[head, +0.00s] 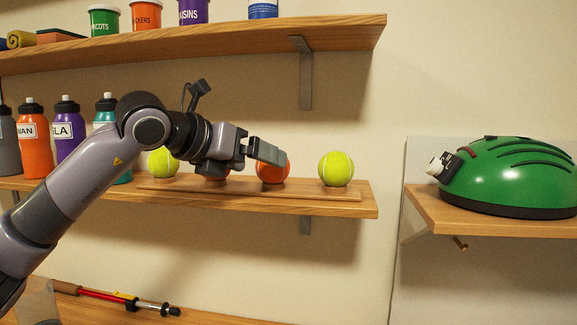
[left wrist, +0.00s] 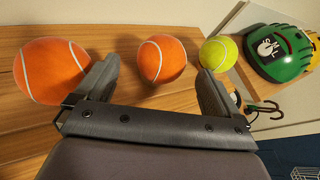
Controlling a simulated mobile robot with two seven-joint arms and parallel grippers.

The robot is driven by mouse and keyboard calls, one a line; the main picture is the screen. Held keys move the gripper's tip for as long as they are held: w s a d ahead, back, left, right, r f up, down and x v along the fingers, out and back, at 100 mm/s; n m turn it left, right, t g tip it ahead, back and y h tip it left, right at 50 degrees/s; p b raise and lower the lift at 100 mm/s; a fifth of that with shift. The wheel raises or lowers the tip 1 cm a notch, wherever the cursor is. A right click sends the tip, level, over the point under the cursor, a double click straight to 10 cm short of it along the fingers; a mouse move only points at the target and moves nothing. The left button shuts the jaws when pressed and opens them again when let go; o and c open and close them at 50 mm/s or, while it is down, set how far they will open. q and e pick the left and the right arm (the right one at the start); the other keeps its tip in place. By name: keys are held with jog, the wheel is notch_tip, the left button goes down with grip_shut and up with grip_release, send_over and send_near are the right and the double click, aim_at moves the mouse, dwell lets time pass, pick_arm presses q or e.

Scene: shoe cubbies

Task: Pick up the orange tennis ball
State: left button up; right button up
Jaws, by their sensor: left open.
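An orange tennis ball (head: 274,170) with a white seam sits on a wooden strip on the middle shelf, second from the right in the row. A second orange ball (head: 215,178) is mostly hidden behind my left gripper (head: 266,152). In the left wrist view, one orange ball (left wrist: 161,58) shows between and beyond the open fingers of my left gripper (left wrist: 160,84). The other orange ball (left wrist: 50,68) is outside the left finger. The gripper is open and holds nothing; I cannot tell whether it touches a ball. My right gripper is in neither view.
Yellow-green balls (head: 336,169) stand at both ends of the row. Bottles (head: 35,142) stand left on the middle shelf (head: 330,206). An upper shelf (head: 230,38) with labelled tubs overhangs. A green helmet (head: 510,172) sits on the right shelf. A wall gap separates these shelves.

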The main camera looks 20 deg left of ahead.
pick_arm(q)
jog(key=shift+w+d+r, duration=0.1)
jog(key=shift+w+r, duration=0.05)
jog(key=shift+w, duration=0.1)
jog(key=p+x, duration=0.2)
jog(key=x, duration=0.4)
jog(key=shift+d+p, duration=0.1)
jog(key=shift+p, duration=0.2)
jog(key=shift+w+f, duration=0.3)
jog(key=shift+w, duration=0.05)
jog(key=c, duration=1)
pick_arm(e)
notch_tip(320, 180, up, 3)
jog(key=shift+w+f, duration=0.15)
